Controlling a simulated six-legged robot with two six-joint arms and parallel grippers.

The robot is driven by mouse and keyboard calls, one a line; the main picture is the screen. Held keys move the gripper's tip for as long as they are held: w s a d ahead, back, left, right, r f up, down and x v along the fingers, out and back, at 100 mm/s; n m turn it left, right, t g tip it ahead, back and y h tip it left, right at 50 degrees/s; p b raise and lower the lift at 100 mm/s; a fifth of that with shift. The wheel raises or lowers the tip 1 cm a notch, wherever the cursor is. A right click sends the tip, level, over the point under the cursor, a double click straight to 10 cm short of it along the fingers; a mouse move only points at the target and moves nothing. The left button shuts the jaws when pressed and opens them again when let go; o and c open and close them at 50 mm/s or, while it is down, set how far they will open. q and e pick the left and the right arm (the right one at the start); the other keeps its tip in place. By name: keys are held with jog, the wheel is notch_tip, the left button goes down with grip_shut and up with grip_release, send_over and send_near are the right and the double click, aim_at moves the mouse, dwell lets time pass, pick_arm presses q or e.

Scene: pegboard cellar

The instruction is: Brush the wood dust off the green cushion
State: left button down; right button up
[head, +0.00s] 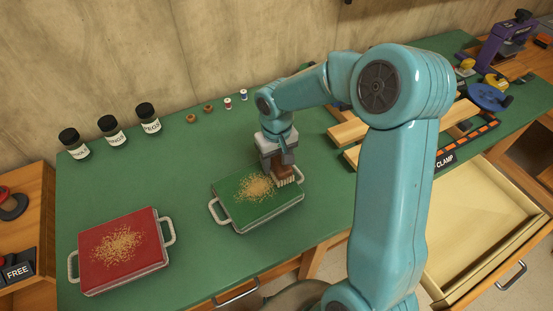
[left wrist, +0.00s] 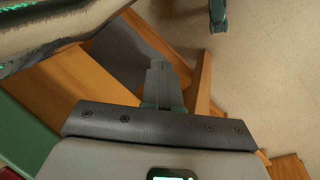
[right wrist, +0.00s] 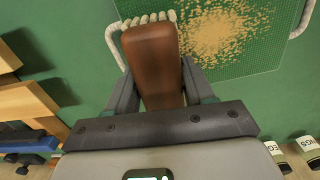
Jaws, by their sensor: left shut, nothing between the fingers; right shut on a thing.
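The green cushion (head: 258,208) lies in a tray with pale handles on the green bench, with tan wood dust (head: 257,188) over its middle. My right gripper (head: 284,168) is shut on a brown brush (head: 283,175) at the cushion's right part, bristles down. In the right wrist view the brush (right wrist: 152,60) is between the fingers, beside the dust patch (right wrist: 222,32). Whether the bristles touch the cushion I cannot tell. My left gripper (left wrist: 161,70) is shut and empty in the left wrist view, away from the cushion; it is not in the head view.
A dusty red cushion (head: 124,265) in a similar tray lies at the front left. Several black-lidded jars (head: 112,131) and small spools (head: 228,103) stand along the wall. Wooden boards (head: 362,130) lie right of the green cushion. An open drawer (head: 480,235) juts out at the right.

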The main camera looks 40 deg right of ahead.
jog(key=shift+f+b, duration=0.7)
jog(key=shift+f, duration=0.15)
